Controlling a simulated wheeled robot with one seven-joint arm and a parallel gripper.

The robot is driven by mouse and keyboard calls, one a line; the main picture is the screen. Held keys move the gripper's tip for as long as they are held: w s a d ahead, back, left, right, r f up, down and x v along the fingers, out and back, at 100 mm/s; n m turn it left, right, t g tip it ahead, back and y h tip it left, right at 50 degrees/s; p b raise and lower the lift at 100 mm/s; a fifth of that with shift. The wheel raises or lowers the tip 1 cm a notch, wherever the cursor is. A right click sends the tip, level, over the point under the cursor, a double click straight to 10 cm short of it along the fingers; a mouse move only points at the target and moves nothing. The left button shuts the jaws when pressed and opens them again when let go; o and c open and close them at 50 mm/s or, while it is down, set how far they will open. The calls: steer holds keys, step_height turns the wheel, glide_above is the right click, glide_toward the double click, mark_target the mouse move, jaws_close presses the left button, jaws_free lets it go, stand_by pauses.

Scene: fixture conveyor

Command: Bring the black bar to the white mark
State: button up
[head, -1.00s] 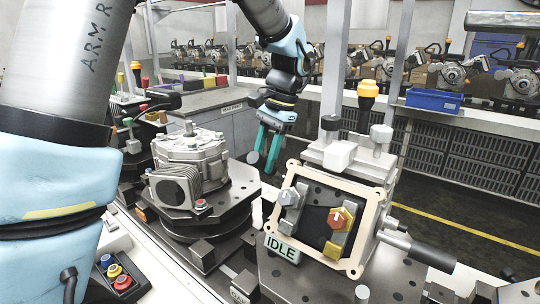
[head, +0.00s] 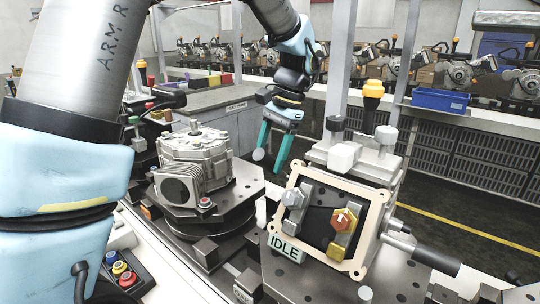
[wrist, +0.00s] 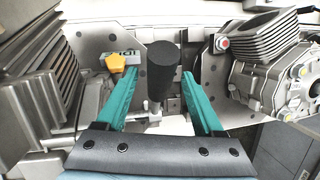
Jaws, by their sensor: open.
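A black bar (head: 435,262) on a metal rod sticks out to the right of the framed fixture in the head view. In the wrist view a black cylindrical grip (wrist: 163,68) on a metal rod stands between my fingers, with no visible contact; I cannot tell whether it is the same bar. My gripper (head: 269,160), with teal fingers, is open and empty behind the fixture and right of the gearbox; it also shows in the wrist view (wrist: 162,90). A white patch (wrist: 175,126) lies below the grip; I cannot tell whether it is the white mark.
A gearbox (head: 195,160) sits on a dark turntable at the left. A blue bin (head: 440,100) stands on the back shelf. The floor aisle (head: 480,232) is clear.

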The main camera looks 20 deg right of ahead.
steer(key=b+v, duration=0.3)
steer(key=v, duration=0.8)
steer(key=shift+f, duration=0.1)
